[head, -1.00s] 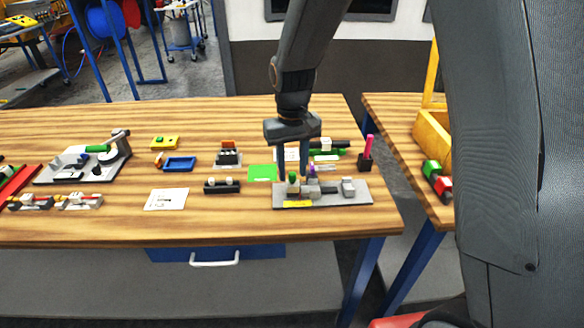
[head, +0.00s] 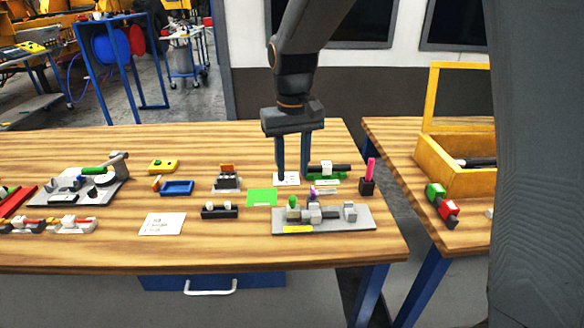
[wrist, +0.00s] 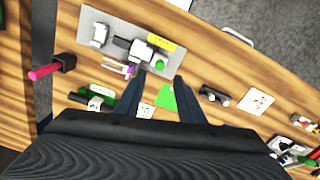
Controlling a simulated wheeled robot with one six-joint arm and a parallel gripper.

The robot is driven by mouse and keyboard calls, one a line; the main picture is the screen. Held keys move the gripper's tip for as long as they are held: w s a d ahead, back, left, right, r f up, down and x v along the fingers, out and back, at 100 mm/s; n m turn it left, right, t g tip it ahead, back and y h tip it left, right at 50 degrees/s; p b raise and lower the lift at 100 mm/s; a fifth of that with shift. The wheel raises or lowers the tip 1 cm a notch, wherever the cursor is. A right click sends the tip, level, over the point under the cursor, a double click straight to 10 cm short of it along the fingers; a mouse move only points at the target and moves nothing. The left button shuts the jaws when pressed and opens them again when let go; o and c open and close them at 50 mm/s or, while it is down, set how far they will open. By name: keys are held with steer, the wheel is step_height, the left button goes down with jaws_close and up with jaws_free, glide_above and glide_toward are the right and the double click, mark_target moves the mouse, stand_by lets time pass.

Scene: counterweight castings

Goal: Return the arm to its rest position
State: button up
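My gripper (head: 293,178) hangs from my arm above the right part of the wooden table (head: 190,245), fingers pointing down. Its two fingers are apart with nothing visible between them, so it is open and empty. In the head view it shows behind the grey fixture plate (head: 335,223), which carries grey blocks, a green knob and a yellow label. In the wrist view my two fingers (wrist: 138,95) reach toward that plate (wrist: 100,15); I cannot tell their exact height.
Near my gripper are a green square (head: 262,197), a green-based part with a dark bar (head: 328,171) and a pink rod in a dark holder (head: 368,180). A yellow crate (head: 455,165) stands on the right table. A blue tray (head: 177,188) lies left.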

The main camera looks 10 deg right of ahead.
steer(key=s+d+f+m+b, duration=0.1)
steer(key=s+d+f, duration=0.3)
steer(key=s+d, duration=0.2)
steer(key=s+d+f+m+t+b, duration=0.1)
steer(key=s+d+f, duration=0.3)
steer(key=s+d, duration=0.3)
steer(key=shift+s+d+f+m, duration=0.15)
steer(key=shift+s+f+m, duration=0.2)
steer(key=shift+s, duration=0.45)
